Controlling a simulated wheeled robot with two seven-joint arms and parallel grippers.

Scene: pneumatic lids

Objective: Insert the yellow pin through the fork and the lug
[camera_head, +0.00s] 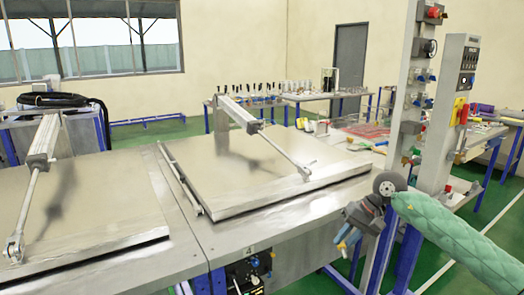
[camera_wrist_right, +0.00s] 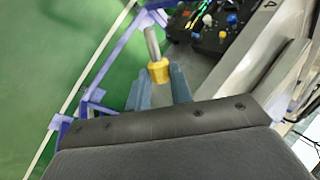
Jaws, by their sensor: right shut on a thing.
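My right gripper (camera_head: 349,240) hangs in front of the table's right end, below the lid tops. In the right wrist view its blue-grey fingers (camera_wrist_right: 156,90) are shut on the yellow pin (camera_wrist_right: 158,71), with its grey metal shank pointing away from the gripper. I cannot make out the pin in the head view. One rod-end fork (camera_head: 304,172) rests at the right lid's surface, well left of and above the gripper. Another fork (camera_head: 14,248) is on the left lid at far left. The lugs are too small to tell from the forks. My left gripper is out of view.
The right lid (camera_head: 235,165) and left lid (camera_head: 85,220) lie flat, each with a pneumatic cylinder above. A grey post with valves (camera_head: 412,90) and a control box (camera_head: 466,75) stand at right. A valve panel (camera_head: 250,272) is below the table edge.

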